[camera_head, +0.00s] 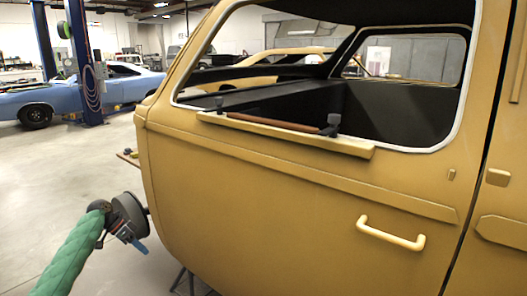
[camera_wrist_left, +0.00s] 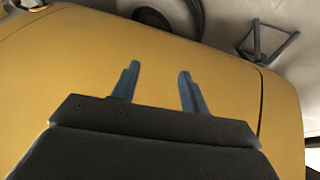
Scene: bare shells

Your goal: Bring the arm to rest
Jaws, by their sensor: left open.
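My left arm, in a green sleeve, comes in at the lower left of the head view. My left gripper (camera_head: 140,246) is low beside the left end of a yellow car shell (camera_head: 250,205), with a blue finger showing. In the left wrist view the two blue fingers of the gripper (camera_wrist_left: 157,68) stand apart with nothing between them. The yellow shell (camera_wrist_left: 75,75) fills much of the wrist view behind the fingers; whether they touch it I cannot tell. My right gripper is in neither view.
A yellow ledge (camera_head: 285,134) below the window opening bears a reddish-brown rod (camera_head: 272,123) with dark end pieces. A pale handle (camera_head: 390,234) sticks out from the shell's side. A blue car (camera_head: 75,95) and a lift post (camera_head: 83,60) stand farther back. Open floor (camera_head: 60,165) lies left.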

